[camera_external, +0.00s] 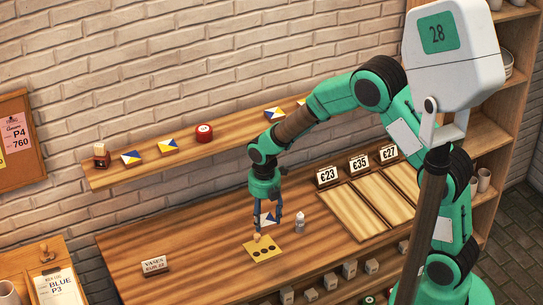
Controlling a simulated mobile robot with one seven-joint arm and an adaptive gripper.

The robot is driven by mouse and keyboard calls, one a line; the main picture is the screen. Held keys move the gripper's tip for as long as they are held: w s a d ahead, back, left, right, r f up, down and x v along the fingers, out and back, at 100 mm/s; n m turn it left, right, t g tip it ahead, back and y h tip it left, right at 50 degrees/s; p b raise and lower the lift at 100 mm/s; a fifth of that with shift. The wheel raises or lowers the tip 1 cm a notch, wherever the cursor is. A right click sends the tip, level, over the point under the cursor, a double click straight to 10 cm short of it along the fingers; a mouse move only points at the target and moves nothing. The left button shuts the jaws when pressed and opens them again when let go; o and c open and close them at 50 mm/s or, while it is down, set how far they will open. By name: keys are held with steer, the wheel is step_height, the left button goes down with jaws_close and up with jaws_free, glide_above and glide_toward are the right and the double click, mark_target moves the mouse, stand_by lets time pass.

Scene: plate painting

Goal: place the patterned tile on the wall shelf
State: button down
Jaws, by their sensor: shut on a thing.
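My gripper (266,214) is low over the table, pointing down, its fingers closed on a patterned tile (266,219) with blue and white showing. The fingers partly hide the tile, and I cannot tell whether it touches anything below. The wall shelf (235,134) is a long wooden board on the brick wall, behind and above my gripper. Similar blue, white and yellow tiles lie on it: two at the left (131,157) (167,147) and one near the middle right (273,113), with another partly hidden by my arm.
A yellow card (262,251) with dark spots and a small wooden piece (257,238) lie just below my gripper. A small bottle (300,222) stands close on the right. A red round thing (204,132) sits on the shelf, with bare board on its right. Price signs (327,175) stand behind.

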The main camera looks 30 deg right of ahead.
steer(key=w+d+r+m+p, duration=0.1)
steer(key=w+d+r+p, duration=0.2)
steer(key=d+r, duration=0.5)
steer(key=w+d+r+m+p, duration=0.1)
steer(key=w+d+r+p, duration=0.2)
steer(key=d, duration=1.6)
steer(key=w+d+r+m+p, duration=0.1)
steer(key=w+d+r+p, duration=0.2)
steer(key=d+r+p, duration=0.4)
steer(key=d+r, duration=0.6)
steer(key=d, duration=0.1)
steer(key=shift+d+r+m, duration=0.15)
steer(key=shift+r+m, duration=0.15)
steer(key=shift+r, duration=0.1)
steer(key=shift+w, duration=0.1)
steer(key=w+d+p, duration=0.1)
steer(key=w, duration=0.4)
steer(key=w+d+f+p, duration=0.1)
steer(key=w, duration=0.4)
steer(key=w+d+p, duration=0.1)
steer(key=w, duration=0.4)
steer(key=shift+w+d+f, duration=0.1)
steer(key=shift+w+f, duration=0.15)
steer(key=shift+f+p, duration=0.55)
steer(key=shift+f, duration=1.2)
steer(key=shift+f, duration=0.1)
